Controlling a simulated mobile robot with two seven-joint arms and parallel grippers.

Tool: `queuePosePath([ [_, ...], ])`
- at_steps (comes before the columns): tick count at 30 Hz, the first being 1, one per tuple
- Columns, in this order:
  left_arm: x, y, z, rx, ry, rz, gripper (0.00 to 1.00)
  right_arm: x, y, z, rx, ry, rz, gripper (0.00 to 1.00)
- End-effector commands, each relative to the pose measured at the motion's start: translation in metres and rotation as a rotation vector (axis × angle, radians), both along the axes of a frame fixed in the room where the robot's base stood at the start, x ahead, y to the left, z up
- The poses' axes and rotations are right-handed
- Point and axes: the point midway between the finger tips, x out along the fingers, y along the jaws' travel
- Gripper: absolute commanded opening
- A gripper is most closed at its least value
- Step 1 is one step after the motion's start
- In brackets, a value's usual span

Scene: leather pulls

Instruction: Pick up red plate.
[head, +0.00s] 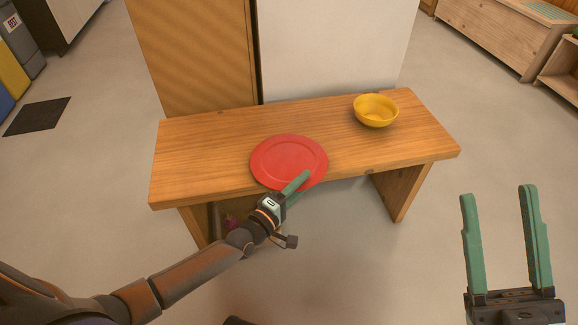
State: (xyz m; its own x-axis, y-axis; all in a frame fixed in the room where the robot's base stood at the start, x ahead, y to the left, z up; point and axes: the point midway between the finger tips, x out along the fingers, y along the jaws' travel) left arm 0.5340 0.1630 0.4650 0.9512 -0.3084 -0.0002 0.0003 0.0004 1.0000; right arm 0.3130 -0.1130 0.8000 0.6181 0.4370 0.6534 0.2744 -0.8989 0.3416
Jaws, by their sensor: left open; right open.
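The red plate (283,157) lies flat near the front edge of the wooden bench, its front rim reaching the edge. My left gripper (302,186) is at the front rim of the plate. One green finger shows over the rim and the other is partly hidden lower down, by the bench's front edge. It is open, and I cannot tell whether it touches the plate. My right gripper (500,195) is open and empty, with its green fingers pointing up, well to the right of the bench.
A yellow bowl (376,111) stands on the bench (200,160) at the back right. A cabinet (195,55) and a white panel (335,45) stand behind the bench. A small dark red object (231,222) is below the bench. The bench's left end is clear.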

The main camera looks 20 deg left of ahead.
Motion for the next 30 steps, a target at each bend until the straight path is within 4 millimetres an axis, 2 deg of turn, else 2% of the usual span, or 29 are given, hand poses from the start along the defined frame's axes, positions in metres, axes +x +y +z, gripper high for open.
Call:
queuePosePath([
  [3,0.0078,-0.0024,-0.0002,0.000,0.001,0.000,0.43,0.0000,0.0005,-0.0039,-0.004,0.001,-0.001,0.55],
  [10,0.0081,-0.0024,0.0007,0.000,0.001,0.000,0.42,-0.0002,0.0009,-0.0030,-0.003,0.001,0.000,0.55],
  [21,0.0079,-0.0023,0.0006,0.001,0.001,0.000,0.01,-0.0001,0.0007,-0.0027,0.002,0.002,0.000,0.55],
  [30,0.0078,-0.0023,0.0005,0.001,0.001,0.000,0.00,-0.0002,0.0006,-0.0025,0.004,0.002,0.000,0.55],
])
